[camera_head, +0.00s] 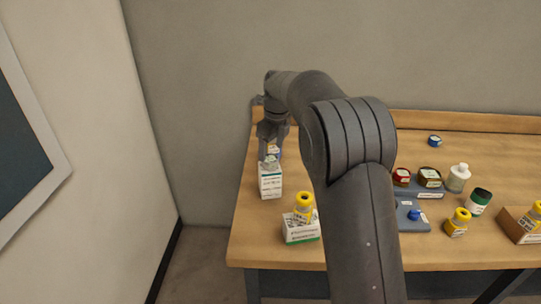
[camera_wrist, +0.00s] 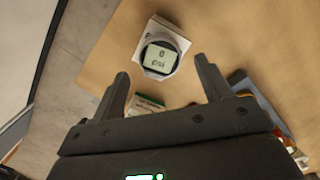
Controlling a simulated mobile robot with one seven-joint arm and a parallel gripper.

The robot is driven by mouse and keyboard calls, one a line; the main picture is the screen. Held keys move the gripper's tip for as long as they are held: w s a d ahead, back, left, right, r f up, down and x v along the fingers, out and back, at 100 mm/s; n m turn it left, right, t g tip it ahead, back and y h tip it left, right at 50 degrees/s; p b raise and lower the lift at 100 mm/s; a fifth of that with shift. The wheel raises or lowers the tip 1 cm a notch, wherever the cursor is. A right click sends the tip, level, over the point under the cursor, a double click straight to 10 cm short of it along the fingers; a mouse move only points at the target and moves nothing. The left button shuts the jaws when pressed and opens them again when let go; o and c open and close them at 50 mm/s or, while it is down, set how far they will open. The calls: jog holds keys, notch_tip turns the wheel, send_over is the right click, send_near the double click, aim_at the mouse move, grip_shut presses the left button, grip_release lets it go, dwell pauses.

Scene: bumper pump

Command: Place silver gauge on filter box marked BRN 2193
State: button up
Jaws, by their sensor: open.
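In the head view the gauge (camera_head: 270,162) sits on top of this white box (camera_head: 270,184), which has a teal band and print too small to read; I cannot confirm BRN 2193. My gripper (camera_head: 271,140) is above the gauge in the head view. In the wrist view my gripper (camera_wrist: 163,85) is open, its fingers apart and empty, with the gauge beyond the fingertips.
A white and green box (camera_head: 301,231) bearing a yellow bottle (camera_head: 304,203) stands nearer the front. Right of my arm are a blue tray (camera_head: 411,218), several jars and bottles, and a brown box (camera_head: 514,225). The table's left edge is close to the white box.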

aim_at(274, 160)
notch_tip(274, 160, up, 8)
jog(key=d, duration=0.1)
jog(key=shift+s+r, duration=0.2)
jog(key=shift+s, duration=0.15)
jog(key=s+d+r+n+t, duration=0.1)
jog(key=s+d+r+n, duration=0.2)
jog(key=s+d+n, duration=0.45)
jog(key=s+d+r+n+t, duration=0.1)
jog(key=s+d+r+n, duration=0.3)
jog(key=s, duration=0.6)
jog(key=s+d+f+n+t, duration=0.1)
jog(key=s+d+f+n, duration=0.1)
jog(key=s, duration=0.5)
jog(key=s+d+f+n+t, duration=0.1)
jog(key=s+d+f+n, duration=0.1)
jog(key=s+f+n, duration=0.2)
jog(key=s+d+f+n+h, duration=0.1)
jog(key=s+d+f+n, duration=0.1)
jog(key=s+n, duration=0.5)
jog(key=s+f, duration=0.1)
jog(key=s, duration=0.2)
jog(key=shift+s+t, duration=0.25)
jog(key=shift+t, duration=0.15)
